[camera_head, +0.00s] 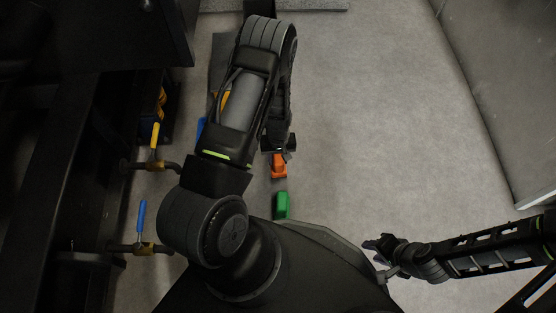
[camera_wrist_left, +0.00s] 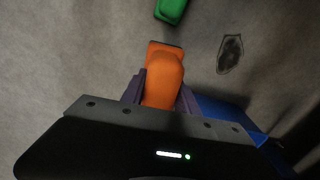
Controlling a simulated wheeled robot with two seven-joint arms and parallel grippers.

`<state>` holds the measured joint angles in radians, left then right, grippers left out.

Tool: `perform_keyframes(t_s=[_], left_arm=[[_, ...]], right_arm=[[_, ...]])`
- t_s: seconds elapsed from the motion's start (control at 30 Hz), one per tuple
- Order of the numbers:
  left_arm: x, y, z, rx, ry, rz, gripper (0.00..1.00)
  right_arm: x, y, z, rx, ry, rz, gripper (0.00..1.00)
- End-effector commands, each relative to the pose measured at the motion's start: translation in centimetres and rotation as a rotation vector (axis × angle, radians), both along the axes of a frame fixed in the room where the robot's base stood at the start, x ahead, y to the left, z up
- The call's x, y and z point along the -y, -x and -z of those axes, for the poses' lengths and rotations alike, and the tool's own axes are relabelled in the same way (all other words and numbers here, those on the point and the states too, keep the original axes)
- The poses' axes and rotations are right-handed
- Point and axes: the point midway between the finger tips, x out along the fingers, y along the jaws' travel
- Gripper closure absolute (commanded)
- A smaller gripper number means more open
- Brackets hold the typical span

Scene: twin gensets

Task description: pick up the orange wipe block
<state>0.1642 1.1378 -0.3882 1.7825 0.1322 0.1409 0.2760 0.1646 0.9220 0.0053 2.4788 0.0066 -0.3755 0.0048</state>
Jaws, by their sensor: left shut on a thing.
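The orange wipe block (camera_head: 279,167) shows in the head view just below the end of my left arm. In the left wrist view the orange wipe block (camera_wrist_left: 163,72) sits between the two fingers of my left gripper (camera_wrist_left: 161,88). The fingers touch its two sides, so the gripper is shut on it. In the head view my left gripper (camera_head: 279,150) is mostly hidden by its own arm. I cannot tell whether the block is clear of the floor. My right gripper (camera_head: 379,247) is at the lower right, far from the block; its jaw opening is not clear.
A green block (camera_head: 283,205) lies near the orange one and also shows in the left wrist view (camera_wrist_left: 170,10). A blue object (camera_wrist_left: 225,112) is beside the gripper. Valves with a yellow handle (camera_head: 155,136) and a blue handle (camera_head: 141,216) stick out at left. Grey floor (camera_head: 380,110) is clear at right.

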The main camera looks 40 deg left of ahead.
Motion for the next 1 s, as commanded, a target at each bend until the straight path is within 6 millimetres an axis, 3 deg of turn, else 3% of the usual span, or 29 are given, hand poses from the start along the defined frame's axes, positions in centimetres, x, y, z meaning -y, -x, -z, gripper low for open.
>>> perform_keyframes(t_s=[0.53,0.57,1.0], left_arm=[[0.00,-0.05,-0.01,0.001,-0.001,0.000,1.00],[0.00,-0.05,-0.01,0.001,-0.001,0.000,0.66],[0.01,-0.08,-0.03,0.001,0.000,0.001,1.00]], right_arm=[[0.00,0.02,0.04,0.000,0.000,0.000,0.64],[0.00,0.02,0.04,0.000,0.000,0.000,0.64],[0.00,0.02,0.04,0.000,0.000,0.000,0.64]])
